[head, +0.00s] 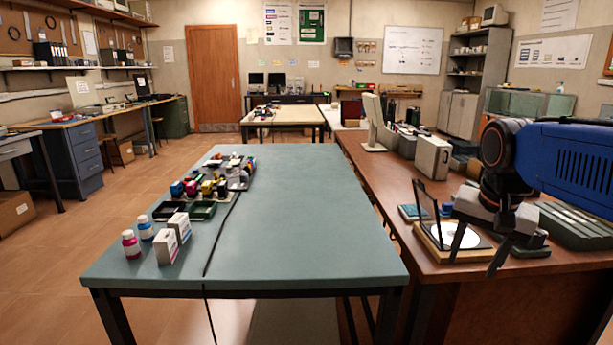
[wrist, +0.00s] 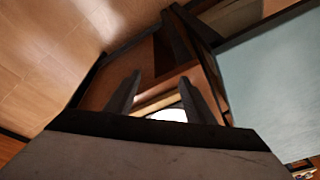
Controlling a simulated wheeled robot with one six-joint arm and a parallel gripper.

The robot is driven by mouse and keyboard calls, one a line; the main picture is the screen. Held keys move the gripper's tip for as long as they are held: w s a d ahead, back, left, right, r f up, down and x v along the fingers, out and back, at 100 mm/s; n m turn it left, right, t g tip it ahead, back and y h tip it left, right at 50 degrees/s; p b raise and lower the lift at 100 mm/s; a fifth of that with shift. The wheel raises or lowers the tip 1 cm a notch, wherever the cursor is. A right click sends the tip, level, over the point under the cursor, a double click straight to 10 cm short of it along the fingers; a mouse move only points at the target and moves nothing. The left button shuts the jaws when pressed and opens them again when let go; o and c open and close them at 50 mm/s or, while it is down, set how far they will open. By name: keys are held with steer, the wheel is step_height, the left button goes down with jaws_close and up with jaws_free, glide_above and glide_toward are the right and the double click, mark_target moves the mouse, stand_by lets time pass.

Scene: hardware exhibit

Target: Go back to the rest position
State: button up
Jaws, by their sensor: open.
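My gripper (head: 474,262) hangs on the right side of the head view, at the end of my blue arm. Its two dark fingers are apart and empty. It is above or in front of a wooden case (head: 435,249) with a white disc (head: 460,236) on it and a dark-framed lid standing up at its left. In the wrist view the fingers of my gripper (wrist: 160,78) are spread, with part of the white disc (wrist: 170,115) between them. The exact gap to the case cannot be told.
The brown bench (head: 395,185) also carries a grey ribbed block (head: 580,224), a pale box (head: 432,157) and a monitor (head: 374,122). The green-topped table (head: 300,220) at its left holds ink bottles, boxes and cartridges on its left side; its right side is clear.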

steer(key=s+a+f+n+t, duration=0.1)
steer(key=s+a+f+n, duration=0.1)
steer(key=s+f, duration=0.4)
steer(key=s+a+f+n+t, duration=0.1)
steer(key=s+a+f+n, duration=0.1)
steer(key=s+f+n, duration=0.3)
steer(key=shift+s+a+f+y, duration=0.15)
steer(key=shift+s+f+y, duration=0.3)
steer(key=shift+s, duration=0.3)
steer(key=shift+c, duration=0.5)
